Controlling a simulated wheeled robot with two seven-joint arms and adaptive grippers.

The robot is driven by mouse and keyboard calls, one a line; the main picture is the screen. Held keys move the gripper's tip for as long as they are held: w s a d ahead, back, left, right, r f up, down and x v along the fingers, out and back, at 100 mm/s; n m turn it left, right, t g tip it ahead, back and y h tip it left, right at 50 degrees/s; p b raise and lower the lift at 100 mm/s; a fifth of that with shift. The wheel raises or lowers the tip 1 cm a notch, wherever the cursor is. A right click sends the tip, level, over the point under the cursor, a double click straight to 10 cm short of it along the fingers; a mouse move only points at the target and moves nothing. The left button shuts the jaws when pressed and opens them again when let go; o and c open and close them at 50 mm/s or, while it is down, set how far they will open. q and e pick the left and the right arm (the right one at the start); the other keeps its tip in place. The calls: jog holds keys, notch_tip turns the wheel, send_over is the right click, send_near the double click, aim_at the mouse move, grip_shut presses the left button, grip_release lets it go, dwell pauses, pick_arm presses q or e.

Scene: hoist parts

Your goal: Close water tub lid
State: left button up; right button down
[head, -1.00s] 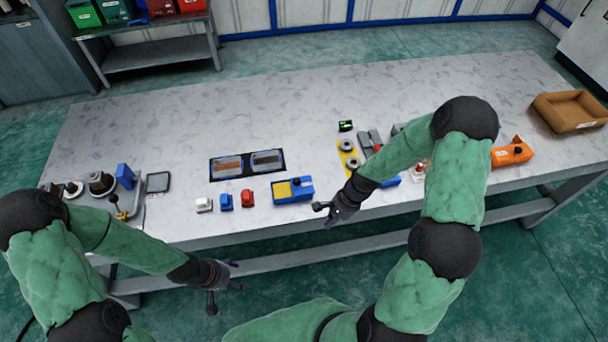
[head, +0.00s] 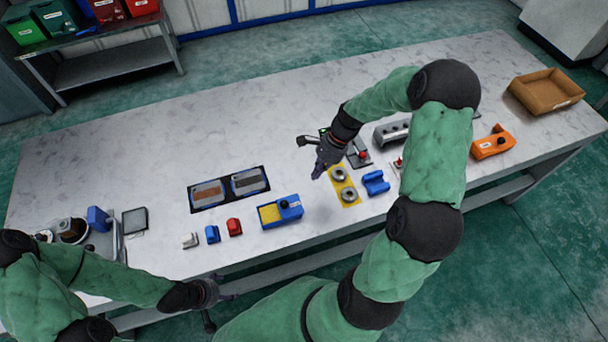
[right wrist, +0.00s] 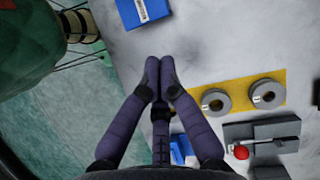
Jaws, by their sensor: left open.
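A blue labelled box, seemingly the same one, is cut off at the top of the right wrist view (right wrist: 143,12). My right gripper (head: 319,172) is above the table, right of and behind this box. Its fingertips (right wrist: 160,62) are together and hold nothing visible. My left gripper (head: 229,287) is open and empty, in front of the table edge.
A yellow plate with two metal rings (head: 342,186) lies beside my right gripper, with a blue block (head: 376,183) to its right. Small white, blue and red (head: 235,227) pieces stand left of the box. A dark two-part tray (head: 229,188) lies behind them.

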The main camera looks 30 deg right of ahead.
aim_at(290, 203)
jog(key=b+x, duration=0.1)
jog(key=x, duration=0.8)
jog(key=shift+a+b, duration=0.25)
jog(key=shift+b, duration=0.1)
jog(key=a, duration=0.3)
jog(key=shift+r, duration=0.4)
jog(key=shift+a, duration=0.2)
jog(key=shift+a+r, duration=0.1)
jog(key=a, duration=0.2)
jog(key=w+a+p, duration=0.1)
jog(key=a, duration=0.1)
jog(key=a+p, duration=0.1)
jog(key=a, duration=0.2)
jog(key=shift+w, duration=0.4)
jog(key=shift+a, duration=0.25)
